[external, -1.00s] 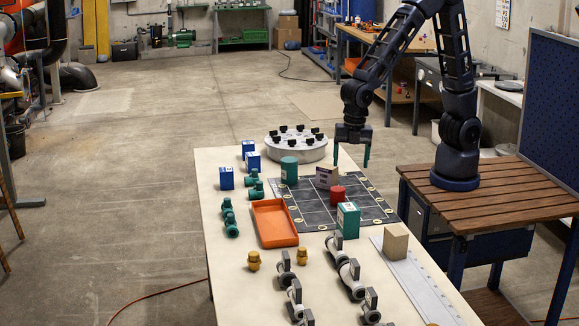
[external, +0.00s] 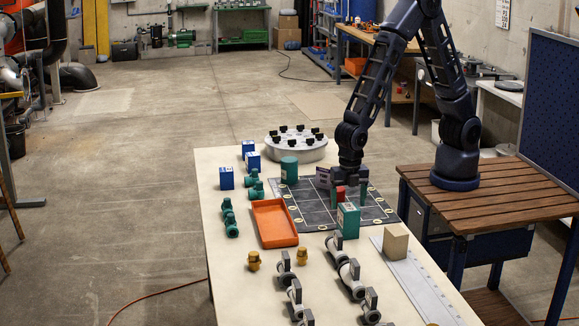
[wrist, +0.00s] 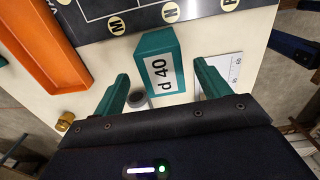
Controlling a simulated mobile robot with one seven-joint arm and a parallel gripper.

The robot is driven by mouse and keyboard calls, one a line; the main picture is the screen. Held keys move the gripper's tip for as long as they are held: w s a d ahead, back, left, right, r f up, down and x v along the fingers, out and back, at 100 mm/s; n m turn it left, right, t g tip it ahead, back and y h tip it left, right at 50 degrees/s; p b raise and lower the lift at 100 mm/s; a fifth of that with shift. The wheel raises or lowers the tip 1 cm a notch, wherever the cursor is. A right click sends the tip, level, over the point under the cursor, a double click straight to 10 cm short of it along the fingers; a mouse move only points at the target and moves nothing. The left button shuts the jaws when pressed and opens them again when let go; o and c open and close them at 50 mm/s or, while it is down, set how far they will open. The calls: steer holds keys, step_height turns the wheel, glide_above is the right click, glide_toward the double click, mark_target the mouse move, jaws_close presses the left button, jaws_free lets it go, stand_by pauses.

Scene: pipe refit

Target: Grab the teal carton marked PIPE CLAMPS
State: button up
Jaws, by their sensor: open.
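The teal carton (external: 348,220) stands upright near the front edge of the dark grid mat. In the wrist view the teal carton (wrist: 154,42) shows a white label reading "d 40"; the words PIPE CLAMPS cannot be read. My gripper (external: 350,196) is open and empty, pointing down above and just behind the carton in the external view. In the wrist view my gripper (wrist: 161,72) has its two teal fingers apart, one on each side of the carton in the picture. I see no contact between fingers and carton.
A red can (external: 340,191) is partly hidden by my gripper. An orange tray (external: 273,222) lies to the left, a tan block (external: 396,242) to the right. Grey valves (external: 350,280) stand in front.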

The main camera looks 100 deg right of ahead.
mark_target(349, 206)
steer(key=shift+s+a+f, duration=0.1)
steer(key=shift+a+f, duration=0.05)
steer(key=shift+f, duration=1.1)
steer(key=shift+a+f, duration=0.15)
steer(key=shift+f, duration=1.1)
steer(key=c, duration=1.2)
